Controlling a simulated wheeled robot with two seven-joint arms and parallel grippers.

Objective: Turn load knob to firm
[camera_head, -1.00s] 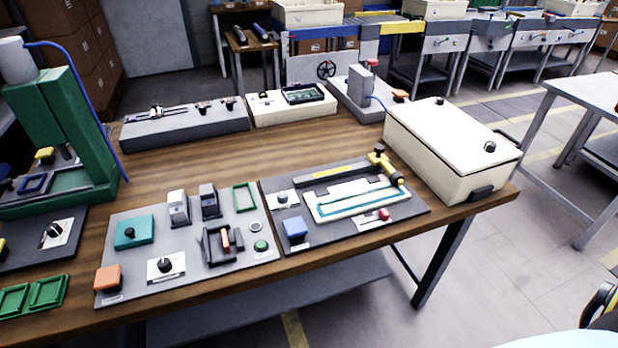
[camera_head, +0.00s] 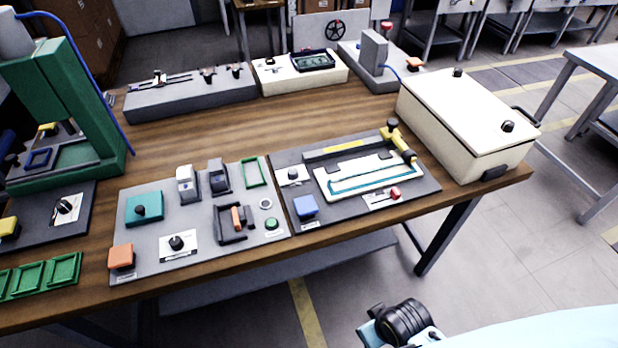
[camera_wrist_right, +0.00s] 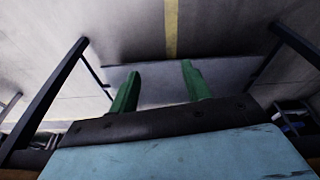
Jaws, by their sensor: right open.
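Several black knobs show in the head view, and their labels are too small to read, so I cannot tell which is the load knob. One knob (camera_head: 176,243) sits on a white plate at the front of the left grey panel (camera_head: 215,251). Another knob (camera_head: 293,174) is on a white plate on the right dark panel (camera_head: 341,219). A third knob (camera_head: 65,207) is on the far-left panel. My right gripper (camera_wrist_right: 158,85) is open and empty in the right wrist view, over floor and the low shelf, away from the knobs. My left gripper is out of view.
A green press (camera_head: 65,90) stands at the table's left. A cream box (camera_head: 470,105) stands at its right end. Small blocks, a green button (camera_head: 272,224) and a red-topped part (camera_head: 395,192) sit near the knobs. Bare wood (camera_head: 215,130) lies behind the panels.

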